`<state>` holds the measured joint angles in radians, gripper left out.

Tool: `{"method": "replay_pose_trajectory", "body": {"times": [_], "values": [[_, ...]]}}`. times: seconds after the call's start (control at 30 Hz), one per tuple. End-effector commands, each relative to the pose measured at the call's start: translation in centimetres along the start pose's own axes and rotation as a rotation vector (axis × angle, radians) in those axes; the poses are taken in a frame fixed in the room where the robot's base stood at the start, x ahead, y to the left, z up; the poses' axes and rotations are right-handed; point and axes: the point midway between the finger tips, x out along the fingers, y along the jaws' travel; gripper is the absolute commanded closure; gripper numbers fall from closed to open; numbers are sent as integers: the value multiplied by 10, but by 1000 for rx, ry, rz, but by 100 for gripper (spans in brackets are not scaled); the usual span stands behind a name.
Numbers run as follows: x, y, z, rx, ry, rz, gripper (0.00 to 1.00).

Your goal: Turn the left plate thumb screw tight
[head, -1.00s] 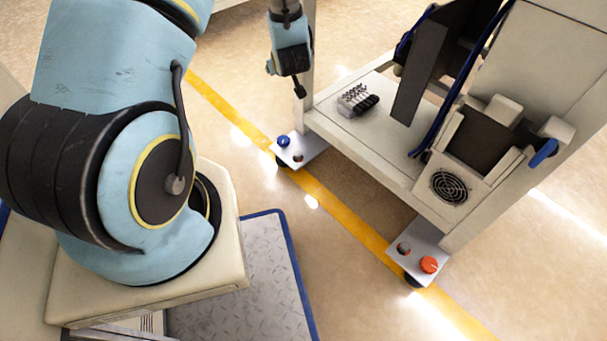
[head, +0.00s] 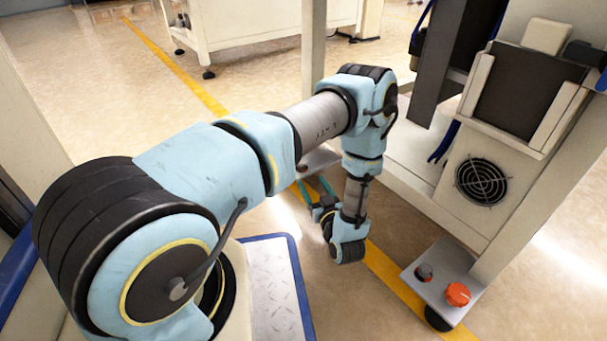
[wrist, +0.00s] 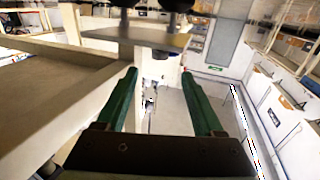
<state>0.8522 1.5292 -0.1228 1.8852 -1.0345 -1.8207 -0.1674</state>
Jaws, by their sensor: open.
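The left plate (head: 318,160) is a grey plate at the foot of the frame, mostly hidden behind my forearm in the head view. Its blue thumb screw is hidden there. My gripper (head: 311,181) hangs low just in front of that plate, its green fingers pointing toward it. In the wrist view my gripper (wrist: 159,74) has its fingers spread apart with nothing between them. A grey plate (wrist: 140,37) crosses above and beyond the fingertips, with dark round parts over it. I cannot tell whether one of these is the thumb screw.
A frame post (head: 313,50) rises behind my arm. A fan unit (head: 481,182) stands at right. Floor with a yellow line (head: 385,268) lies between the plates.

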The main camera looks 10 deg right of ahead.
Motion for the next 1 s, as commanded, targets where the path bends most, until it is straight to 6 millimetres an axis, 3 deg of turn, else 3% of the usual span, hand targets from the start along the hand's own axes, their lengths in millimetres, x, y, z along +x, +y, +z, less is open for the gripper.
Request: {"method": "replay_pose_trajectory", "body": {"times": [0.53, 0.7, 1.0], "values": [[90, 0, 2, -3, 0, -2, 31], [102, 0, 0, 0, -1, -1, 31], [105, 0, -1, 0, -2, 0, 31]]}}
